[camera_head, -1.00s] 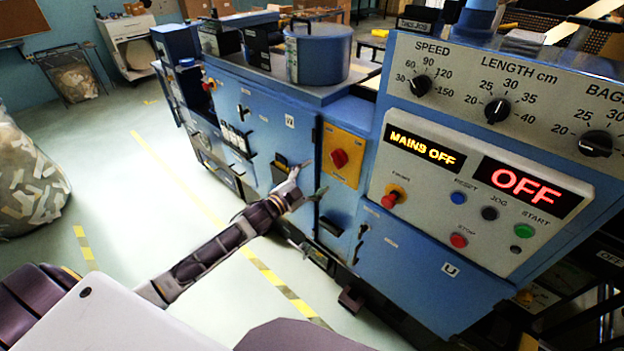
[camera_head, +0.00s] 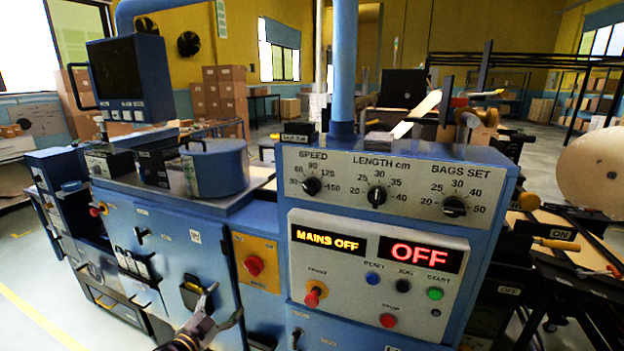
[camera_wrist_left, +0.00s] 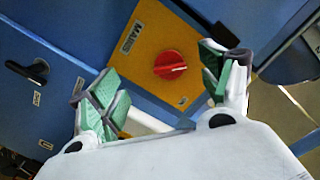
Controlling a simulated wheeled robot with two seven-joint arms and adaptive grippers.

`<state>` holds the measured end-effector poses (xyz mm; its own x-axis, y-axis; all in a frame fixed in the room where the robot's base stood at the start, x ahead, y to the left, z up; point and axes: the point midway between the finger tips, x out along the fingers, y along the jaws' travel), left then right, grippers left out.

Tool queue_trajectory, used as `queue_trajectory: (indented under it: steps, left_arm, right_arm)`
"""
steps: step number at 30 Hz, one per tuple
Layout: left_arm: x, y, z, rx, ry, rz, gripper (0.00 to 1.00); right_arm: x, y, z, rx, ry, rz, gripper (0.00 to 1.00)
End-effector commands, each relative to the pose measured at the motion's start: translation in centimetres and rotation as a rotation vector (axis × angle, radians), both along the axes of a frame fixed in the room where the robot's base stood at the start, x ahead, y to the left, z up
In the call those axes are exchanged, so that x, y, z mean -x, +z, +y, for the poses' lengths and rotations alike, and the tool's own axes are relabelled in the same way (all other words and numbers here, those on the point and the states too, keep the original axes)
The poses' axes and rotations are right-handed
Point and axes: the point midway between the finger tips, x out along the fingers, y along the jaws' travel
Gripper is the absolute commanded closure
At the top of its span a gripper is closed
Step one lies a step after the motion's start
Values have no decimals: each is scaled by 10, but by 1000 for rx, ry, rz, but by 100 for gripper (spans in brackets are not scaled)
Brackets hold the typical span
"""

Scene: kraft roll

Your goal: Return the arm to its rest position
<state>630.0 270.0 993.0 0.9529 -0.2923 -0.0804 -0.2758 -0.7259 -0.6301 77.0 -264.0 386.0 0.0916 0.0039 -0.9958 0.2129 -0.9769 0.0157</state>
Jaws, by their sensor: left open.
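My left gripper (camera_head: 224,306) is at the bottom of the head view, in front of the blue machine cabinet (camera_head: 172,258). Its fingers are spread with nothing between them. In the left wrist view the left gripper (camera_wrist_left: 164,90) shows green finger pads wide apart. The red mains switch (camera_wrist_left: 171,65) on its yellow plate lies beyond the fingers, apart from them. In the head view the red switch (camera_head: 254,265) is up and right of the gripper. Most of my left arm is below the frame. My right gripper is not in view.
The control panel (camera_head: 372,265) reads MAINS OFF and OFF. A screen (camera_head: 128,76) on a blue arm stands at the left above the machine. A large paper roll (camera_head: 592,170) is at the far right. Open floor (camera_head: 25,295) shows at the lower left.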

Motion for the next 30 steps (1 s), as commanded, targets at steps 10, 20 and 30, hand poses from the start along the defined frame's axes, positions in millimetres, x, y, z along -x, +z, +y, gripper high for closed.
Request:
queue_trajectory:
  steps: [10,20,30]
  left_arm:
    - [4,-119,80,-19,153,224,21]
    - [46,-247,149,-15,314,456,21]
    - [133,-373,188,-2,456,697,21]
  right_arm:
    - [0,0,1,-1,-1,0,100]
    - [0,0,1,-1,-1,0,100]
    - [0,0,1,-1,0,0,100]
